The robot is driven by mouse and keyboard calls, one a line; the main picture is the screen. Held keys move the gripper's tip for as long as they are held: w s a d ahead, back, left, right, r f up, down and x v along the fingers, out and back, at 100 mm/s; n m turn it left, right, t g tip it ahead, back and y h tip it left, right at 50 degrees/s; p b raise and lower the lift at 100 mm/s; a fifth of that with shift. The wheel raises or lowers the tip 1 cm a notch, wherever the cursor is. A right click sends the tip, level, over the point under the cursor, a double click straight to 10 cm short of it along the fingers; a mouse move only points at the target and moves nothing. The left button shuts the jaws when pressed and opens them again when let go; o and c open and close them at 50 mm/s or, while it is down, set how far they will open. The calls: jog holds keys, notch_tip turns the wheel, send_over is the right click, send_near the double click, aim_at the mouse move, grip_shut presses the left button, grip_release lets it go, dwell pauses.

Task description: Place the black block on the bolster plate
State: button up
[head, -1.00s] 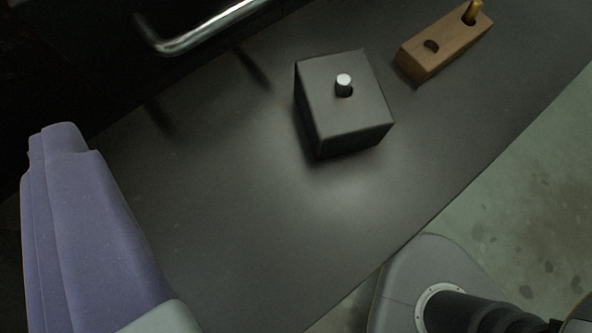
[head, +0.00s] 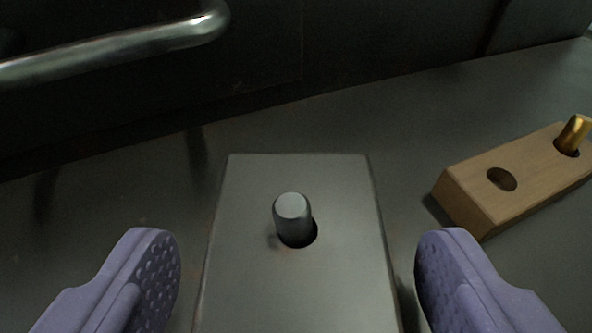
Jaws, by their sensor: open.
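The black block (head: 290,285) is a dark grey box on the dark surface, in the lower middle of the head view. A grey metal pin (head: 292,216) stands in a round hole in its top. My gripper (head: 297,275) is open. One purple, dimpled finger is to the left of the block and the other to the right, with a visible gap on each side. Neither finger appears to hold it. The block's lower end runs out of the picture. I cannot pick out a bolster plate with certainty.
A wooden block (head: 515,185) with an empty hole and a brass pin (head: 574,134) lies at the right. A metal bar handle (head: 120,50) juts out at the upper left, before a dark wall (head: 400,45). The dark surface (head: 330,125) behind the block is clear.

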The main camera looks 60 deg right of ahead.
jog(key=shift+w+d+f, duration=0.3)
jog(key=shift+w+d, duration=0.1)
jog(key=shift+d, duration=0.15)
grip_shut()
jog(key=shift+r, duration=0.1)
jog(key=shift+r, duration=0.1)
